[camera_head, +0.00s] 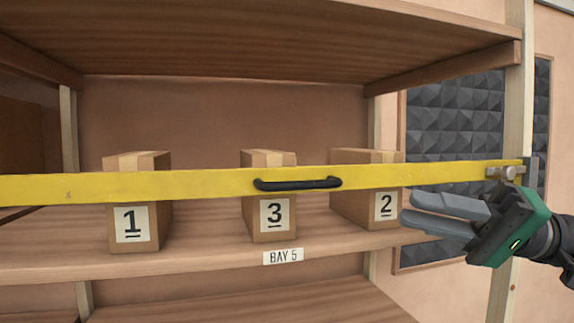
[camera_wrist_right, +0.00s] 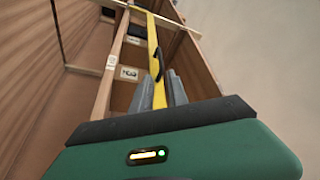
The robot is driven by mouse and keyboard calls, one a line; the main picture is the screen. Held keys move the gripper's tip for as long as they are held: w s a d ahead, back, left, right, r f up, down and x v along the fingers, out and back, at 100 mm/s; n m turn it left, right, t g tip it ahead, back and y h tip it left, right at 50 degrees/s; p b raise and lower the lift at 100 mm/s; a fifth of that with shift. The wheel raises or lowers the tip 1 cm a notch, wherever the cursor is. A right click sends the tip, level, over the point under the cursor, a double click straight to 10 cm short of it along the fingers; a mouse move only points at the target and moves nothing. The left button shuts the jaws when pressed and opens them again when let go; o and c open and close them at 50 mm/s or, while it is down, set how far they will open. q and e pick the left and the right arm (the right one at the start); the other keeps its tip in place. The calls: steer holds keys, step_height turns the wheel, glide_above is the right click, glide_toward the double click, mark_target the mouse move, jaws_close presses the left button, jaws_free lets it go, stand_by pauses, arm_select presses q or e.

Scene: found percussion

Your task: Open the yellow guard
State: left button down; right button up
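The yellow guard (camera_head: 215,182) is a flat bar running level across the front of the shelf bay, in front of the boxes. A black handle (camera_head: 297,184) sits near its middle. A metal latch or pivot (camera_head: 507,173) is at its right end, by the post. The guard's left end is out of view. My right gripper (camera_head: 407,205) is below and in front of the guard's right part, right of the handle, fingers pointing left. In the right wrist view the guard (camera_wrist_right: 152,45) and handle (camera_wrist_right: 160,62) show beyond two parted, empty fingers. My left gripper is not in view.
Cardboard boxes labelled 1 (camera_head: 132,240), 3 (camera_head: 272,232) and 2 (camera_head: 352,209) stand on the wooden shelf (camera_head: 190,260) marked BAY 5. A wooden post (camera_head: 507,270) stands at right, with dark foam panels (camera_head: 450,120) behind. The space before the handle looks clear.

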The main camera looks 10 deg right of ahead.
mark_target(305, 188)
steer(key=p+x, duration=0.2)
steer(key=x, duration=0.6)
steer(key=p+x, duration=0.3)
steer(key=x, duration=0.5)
steer(key=shift+s+a, duration=0.2)
steer(key=shift+a, duration=0.05)
steer(key=shift+w+a, duration=0.1)
steer(key=shift+w, duration=0.05)
steer(key=shift+d+f, duration=0.15)
steer(key=shift+d, duration=0.35)
steer(key=shift+c, duration=0.3)
steer(key=shift+d, duration=0.15)
jaws_close()
